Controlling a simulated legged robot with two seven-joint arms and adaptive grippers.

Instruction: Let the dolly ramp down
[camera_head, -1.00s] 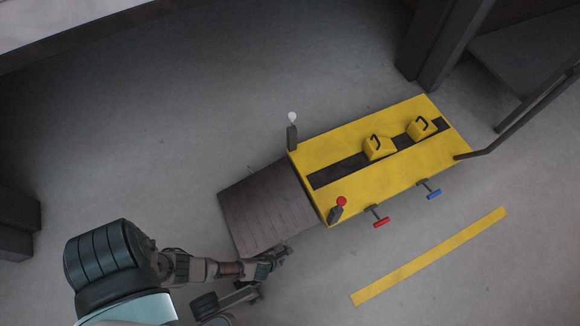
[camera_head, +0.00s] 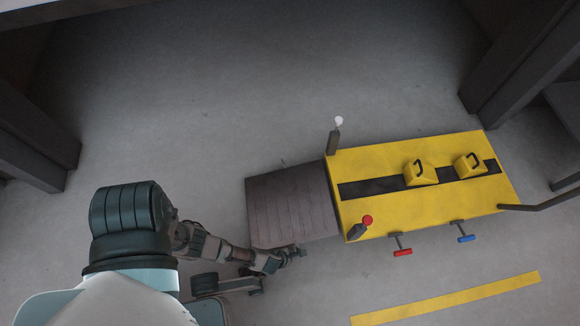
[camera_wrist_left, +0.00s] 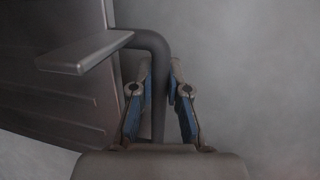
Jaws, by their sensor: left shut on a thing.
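The dolly ramp (camera_head: 290,203), a dark ribbed plate, sits at the left end of the yellow lift (camera_head: 370,215). Its tilt is hard to judge. My left gripper (camera_head: 292,254) is at the ramp's near edge. In the left wrist view, the ramp (camera_wrist_left: 55,100) fills the left side, and a dark bent bar handle (camera_wrist_left: 150,42) comes off its edge. The blue-padded fingers of my left gripper (camera_wrist_left: 161,75) stand on both sides of this bar, shut on it. My right gripper does not show.
A red-knobbed post (camera_head: 363,227) and a white-knobbed post (camera_head: 335,138) stand at the lift's ramp end. Red (camera_head: 402,252) and blue (camera_head: 466,238) handles stick out from its near side. Dark pillars stand at both sides. The floor beyond the ramp is clear.

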